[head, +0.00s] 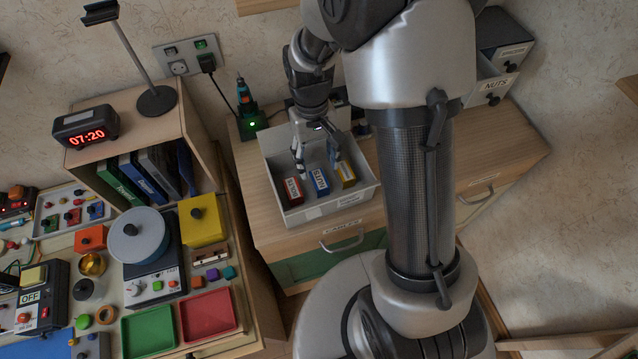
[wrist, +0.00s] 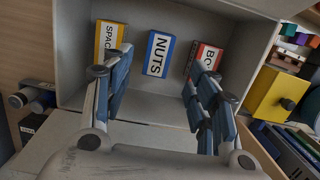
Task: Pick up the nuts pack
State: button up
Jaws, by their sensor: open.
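The nuts pack is a blue box with a white label reading NUTS; it stands in the middle of a grey bin in the head view (head: 320,182) and in the wrist view (wrist: 157,54). A red pack (head: 292,190) labelled "BO…" and a yellow pack (head: 346,174) labelled "SPAC…" stand on either side of it, with gaps between. My gripper (head: 318,167) is over the bin with its fingers pointing down toward the packs. In the wrist view my gripper (wrist: 160,65) is open and empty, its fingers spread to either side of the nuts pack.
The grey bin (head: 330,208) has raised walls around the packs and sits on a wooden cabinet (head: 262,215). A green-lit charger (head: 249,122) stands behind left. A cluttered bench with a clock (head: 86,127) is at left.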

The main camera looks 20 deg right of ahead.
aim_at(319, 179)
jog(key=f+b, duration=0.1)
jog(key=f, duration=0.1)
jog(key=f+b, duration=0.1)
jog(key=f, duration=0.2)
jog(key=s+f, duration=0.1)
jog(key=f, duration=0.1)
jog(key=shift+d+f+b, duration=0.15)
jog(key=shift+f+b, duration=0.1)
jog(key=shift+b, duration=0.15)
jog(key=shift+s, duration=0.1)
jog(key=c, duration=1.2)
